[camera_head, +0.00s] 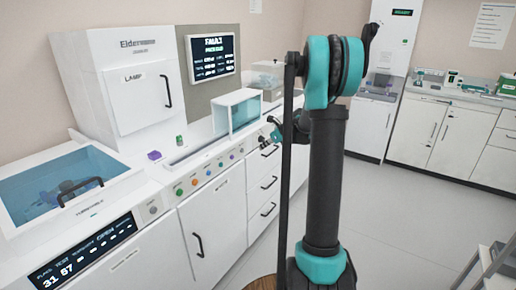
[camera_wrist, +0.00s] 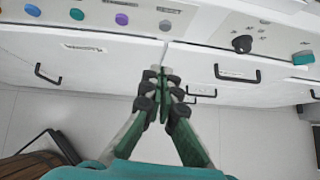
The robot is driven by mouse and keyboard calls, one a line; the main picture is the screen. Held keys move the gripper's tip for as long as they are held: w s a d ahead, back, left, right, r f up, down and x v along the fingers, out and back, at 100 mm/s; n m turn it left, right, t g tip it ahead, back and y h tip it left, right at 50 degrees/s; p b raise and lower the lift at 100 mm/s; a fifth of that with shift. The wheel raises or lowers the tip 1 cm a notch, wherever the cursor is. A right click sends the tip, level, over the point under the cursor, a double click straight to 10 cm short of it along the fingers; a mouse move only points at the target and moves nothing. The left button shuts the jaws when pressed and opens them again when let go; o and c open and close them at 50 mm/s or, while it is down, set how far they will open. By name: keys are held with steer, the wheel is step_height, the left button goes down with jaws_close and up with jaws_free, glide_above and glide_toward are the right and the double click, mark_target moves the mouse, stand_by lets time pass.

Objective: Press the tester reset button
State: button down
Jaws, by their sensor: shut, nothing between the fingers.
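A row of coloured buttons runs along the counter's front edge in the head view, including a green button (camera_head: 194,181) and an orange button (camera_head: 179,191). The wrist view shows teal (camera_wrist: 32,10), blue (camera_wrist: 77,14), purple (camera_wrist: 122,19) and pale grey (camera_wrist: 165,25) buttons. Their labels are too small to read, so I cannot tell which is the tester reset. My gripper (camera_wrist: 160,72) is shut and empty, its tips just below the grey button in the wrist picture. In the head view my gripper (camera_head: 266,136) is small, near the counter front, partly behind my arm.
A black knob (camera_wrist: 242,44) and a teal button (camera_wrist: 303,58) sit to the right. Drawer handles (camera_wrist: 238,76) stick out below the panel.

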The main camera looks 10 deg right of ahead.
mark_target(242, 150)
steer(key=shift+w+a+f, duration=0.95)
steer(key=shift+w+a, duration=0.15)
steer(key=shift+w, duration=0.2)
steer(key=shift+w+a+f, duration=0.9)
steer(key=shift+w+a, duration=0.15)
steer(key=shift+w, duration=0.25)
steer(key=shift+w+a+f, duration=0.95)
steer(key=shift+w+a, duration=0.15)
steer(key=shift+w, duration=0.2)
steer(key=shift+w+a+r, duration=0.1)
steer(key=shift+w+a, duration=0.55)
